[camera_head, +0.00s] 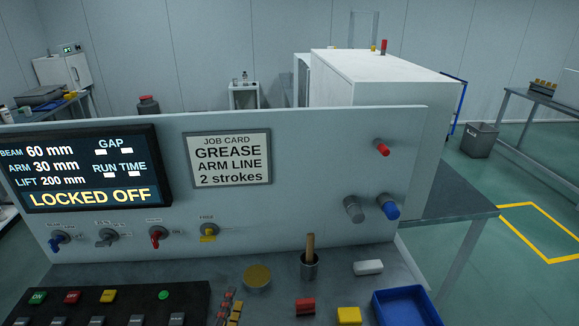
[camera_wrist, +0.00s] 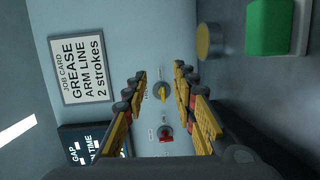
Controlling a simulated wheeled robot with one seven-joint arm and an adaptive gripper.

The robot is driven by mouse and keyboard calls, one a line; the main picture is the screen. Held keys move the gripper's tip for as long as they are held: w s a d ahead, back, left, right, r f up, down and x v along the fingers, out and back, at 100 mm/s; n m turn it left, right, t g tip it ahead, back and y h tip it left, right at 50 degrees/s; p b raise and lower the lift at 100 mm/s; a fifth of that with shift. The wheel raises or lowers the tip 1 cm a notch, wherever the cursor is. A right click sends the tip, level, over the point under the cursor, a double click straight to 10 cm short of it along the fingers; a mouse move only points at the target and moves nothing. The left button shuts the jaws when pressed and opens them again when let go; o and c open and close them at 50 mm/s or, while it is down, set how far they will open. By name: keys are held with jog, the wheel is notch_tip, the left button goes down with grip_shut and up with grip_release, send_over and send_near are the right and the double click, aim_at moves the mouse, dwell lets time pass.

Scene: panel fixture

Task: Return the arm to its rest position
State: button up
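My gripper (camera_wrist: 158,76) is open and empty in the wrist view, its two yellow-padded fingers well apart. Beyond the gap between them are a yellow knob (camera_wrist: 162,90) and a red knob (camera_wrist: 165,133) on the panel; the fingers appear clear of both. In the head view, what looks like part of my gripper (camera_head: 229,306) shows low at the bottom edge, in front of the panel and left of a brass disc (camera_head: 257,278). The rest of my arm is out of view there.
The grey panel (camera_head: 300,210) carries a "LOCKED OFF" display (camera_head: 88,168), a job card (camera_head: 228,158) and several knobs.

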jog(key=s+d+r+m+g+h+p, duration=0.1)
jog(key=d+r+m+g+h, duration=0.3)
jog(key=d, duration=1)
jog(key=d+r+m+g+h+p, duration=0.2)
jog(key=d+m+g, duration=0.35)
jog(key=d, duration=0.85)
jog(key=s+d+r+m+g+y+p, duration=0.1)
jog(key=s+d+r+m+g+y, duration=0.15)
jog(key=s+d, duration=0.35)
jog(key=s+a+r+m+t+y+p, duration=0.1)
jog(key=s+r+m+y+p, duration=0.1)
jog(key=s+r+m+y, duration=0.2)
notch_tip(320, 180, up, 2)
jog(key=shift+s+a+r+y, duration=0.1)
jog(key=shift+s+a+y, duration=0.15)
jog(key=shift+s+y, duration=0.55)
jog(key=shift+a, duration=0.1)
